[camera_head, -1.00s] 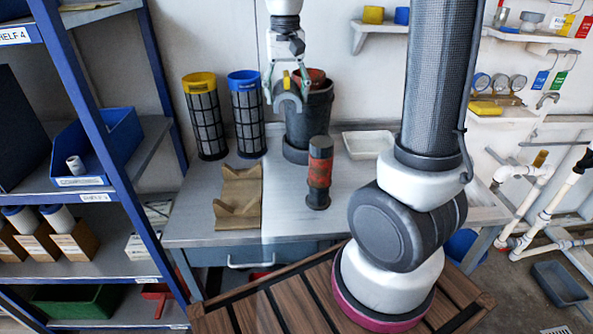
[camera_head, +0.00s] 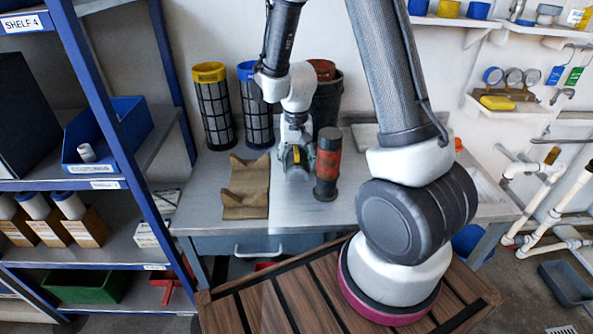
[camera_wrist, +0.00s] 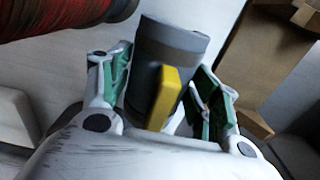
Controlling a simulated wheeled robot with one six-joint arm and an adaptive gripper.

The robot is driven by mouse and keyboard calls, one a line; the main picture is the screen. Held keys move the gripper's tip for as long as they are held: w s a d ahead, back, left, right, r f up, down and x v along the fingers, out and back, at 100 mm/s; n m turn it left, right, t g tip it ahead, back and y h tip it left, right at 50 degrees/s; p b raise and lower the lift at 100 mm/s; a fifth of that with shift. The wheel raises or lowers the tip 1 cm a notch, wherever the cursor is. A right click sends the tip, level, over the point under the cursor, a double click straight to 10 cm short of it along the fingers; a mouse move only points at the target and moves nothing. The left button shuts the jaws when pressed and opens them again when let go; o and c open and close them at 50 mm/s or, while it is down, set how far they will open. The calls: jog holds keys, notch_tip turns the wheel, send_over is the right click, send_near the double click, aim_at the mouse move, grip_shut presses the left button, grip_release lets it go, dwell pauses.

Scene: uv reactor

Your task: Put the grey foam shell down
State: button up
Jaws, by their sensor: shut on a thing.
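The grey foam shell (camera_head: 291,157) is a curved half-sleeve with a yellow tab. It also shows in the wrist view (camera_wrist: 172,45), where the green-lined fingers stand on either side of it. My gripper (camera_head: 297,160) is shut on the shell, low over the metal bench (camera_head: 290,215), between the brown cardboard cradle and the red-and-black cylinder. I cannot tell whether the shell touches the bench. Its underside is hidden.
The cardboard cradle (camera_head: 246,190) lies to the left. The red-and-black cylinder (camera_head: 328,165) stands upright, close on the right. Behind are yellow-topped (camera_head: 213,110) and blue-topped (camera_head: 258,125) mesh cylinders and a dark bin (camera_head: 327,100). The bench front is clear.

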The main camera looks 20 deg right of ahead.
aim_at(296, 179)
jog(key=shift+f, duration=1.75)
jog(key=shift+f, duration=0.15)
jog(key=o, duration=0.9)
